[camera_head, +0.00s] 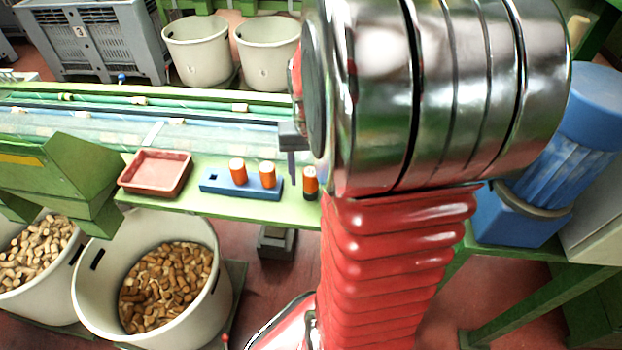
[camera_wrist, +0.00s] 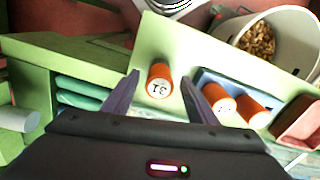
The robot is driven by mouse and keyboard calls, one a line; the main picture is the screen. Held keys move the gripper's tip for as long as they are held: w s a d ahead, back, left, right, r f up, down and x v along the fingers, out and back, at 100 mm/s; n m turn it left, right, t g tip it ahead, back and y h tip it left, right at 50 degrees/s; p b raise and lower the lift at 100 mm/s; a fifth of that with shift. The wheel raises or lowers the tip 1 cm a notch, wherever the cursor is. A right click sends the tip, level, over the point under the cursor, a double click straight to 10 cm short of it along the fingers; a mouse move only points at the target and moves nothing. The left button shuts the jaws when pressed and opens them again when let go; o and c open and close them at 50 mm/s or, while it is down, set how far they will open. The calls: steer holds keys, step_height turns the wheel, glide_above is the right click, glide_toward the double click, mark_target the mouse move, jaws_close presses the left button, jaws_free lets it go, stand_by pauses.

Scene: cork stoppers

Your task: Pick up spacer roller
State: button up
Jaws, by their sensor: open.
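A spacer roller (camera_head: 310,181), an orange cylinder with a dark lower end, stands alone on the green ledge. In the wrist view this roller (camera_wrist: 159,83) has a pale, marked end face and appears between my finger tips. Two more orange rollers with pale tops, one left (camera_head: 238,172) and one right (camera_head: 267,175), stand in a blue holder (camera_head: 217,184). My gripper (camera_wrist: 161,77) is open, with a dark finger on each side of the lone roller. I cannot tell any contact or the height gap. In the head view my arm hides most of the gripper.
The holder has an open socket at its left end. A shallow red tray (camera_head: 155,187) lies left of it. A green housing (camera_head: 70,178) stands farther left. Below the ledge are bins of corks (camera_head: 220,240). A blue motor (camera_head: 580,135) is at the right.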

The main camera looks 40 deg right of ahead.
steer(key=shift+f, duration=0.8)
steer(key=shift+c, duration=0.7)
steer(key=c, duration=1)
